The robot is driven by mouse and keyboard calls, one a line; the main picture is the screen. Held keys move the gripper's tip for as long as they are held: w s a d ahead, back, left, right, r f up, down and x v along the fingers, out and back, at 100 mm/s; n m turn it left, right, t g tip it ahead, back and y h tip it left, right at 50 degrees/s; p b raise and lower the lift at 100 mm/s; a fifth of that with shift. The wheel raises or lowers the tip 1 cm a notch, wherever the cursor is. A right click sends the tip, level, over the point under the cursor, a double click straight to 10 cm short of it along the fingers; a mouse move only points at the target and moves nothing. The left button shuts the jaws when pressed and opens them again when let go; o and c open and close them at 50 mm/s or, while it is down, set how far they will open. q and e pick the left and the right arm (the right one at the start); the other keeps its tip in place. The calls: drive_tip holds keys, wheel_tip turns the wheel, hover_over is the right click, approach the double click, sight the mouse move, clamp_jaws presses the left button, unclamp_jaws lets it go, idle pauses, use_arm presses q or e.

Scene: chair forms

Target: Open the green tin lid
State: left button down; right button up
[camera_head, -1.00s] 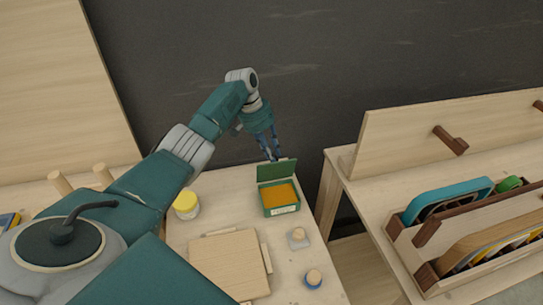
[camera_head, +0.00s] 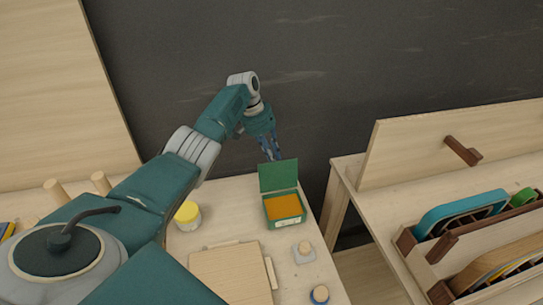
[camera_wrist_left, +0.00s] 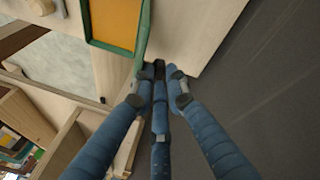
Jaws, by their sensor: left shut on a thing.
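The green tin (camera_head: 286,222) stands at the far right corner of the small wooden table, with an orange-yellow inside. Its green lid (camera_head: 278,175) is raised at the back edge, standing up from the tin. My left gripper (camera_head: 271,156) is at the lid's top edge, from behind, its fingers closed on it. In the left wrist view the tin (camera_wrist_left: 116,22) is at the top and the blue fingers (camera_wrist_left: 160,76) come together beside its green edge; the lid is seen nearly edge-on there. My right gripper is in neither view.
A yellow-topped jar (camera_head: 187,215) stands left of the tin. A wooden board (camera_head: 232,273) lies in front, with a small knobbed block (camera_head: 304,251) and a blue-based knob (camera_head: 319,294) nearby. A dark wall is behind; a wooden rack (camera_head: 480,250) stands right.

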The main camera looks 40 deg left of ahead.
use_arm(q)
drive_tip(key=shift+s+d+f, duration=0.1)
drive_tip(key=shift+s+f, duration=0.1)
drive_tip(key=shift+f, duration=0.45)
drive_tip(key=shift+s+d+f, duration=0.1)
drive_tip(key=shift+s+f, duration=0.1)
drive_tip(key=shift+f, duration=0.4)
drive_tip(key=c, duration=1.5)
unclamp_jaws()
drive_tip(key=shift+w+a+f, duration=0.1)
drive_tip(key=shift+w+f, duration=0.05)
drive_tip(key=v, duration=0.5)
drive_tip(key=w+v, duration=0.1)
drive_tip(key=v, duration=0.8)
drive_tip(key=shift+w+a+r, duration=0.1)
drive_tip(key=shift+w+r, duration=0.2)
drive_tip(key=shift+r, duration=0.15)
drive_tip(key=shift+s+r, duration=0.1)
